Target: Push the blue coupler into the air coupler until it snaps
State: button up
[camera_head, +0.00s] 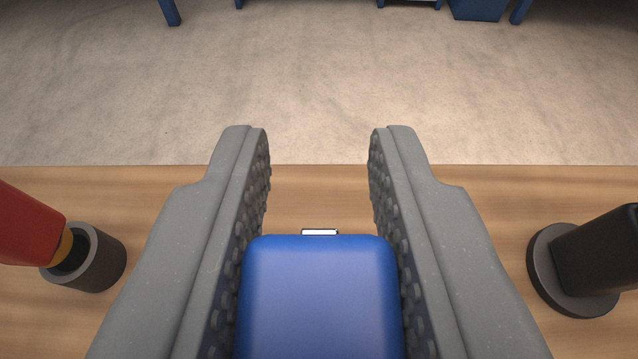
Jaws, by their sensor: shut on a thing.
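The blue coupler (320,295) is a smooth blue block with rounded corners, at the bottom middle of the head camera view. My gripper (319,150) is shut on it, with one grey, studded finger against each side. The fingertips reach past the block and stand apart with a gap between them. A small white, dark-edged piece (320,232) shows at the block's far edge. The lower part of the block is cut off by the picture edge. I cannot pick out the air coupler for certain in this view.
A red-handled thing (25,225) sits in a dark grey cup (100,262) at left. A black part on a round base (575,270) stands at right. Blue legs (170,12) stand on the concrete floor (320,90).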

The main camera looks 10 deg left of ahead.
jog(key=shift+f, duration=0.4)
jog(key=o, duration=1.1)
jog(key=shift+s, duration=0.1)
jog(key=v, duration=1.3)
jog(key=shift+s+p, duration=0.3)
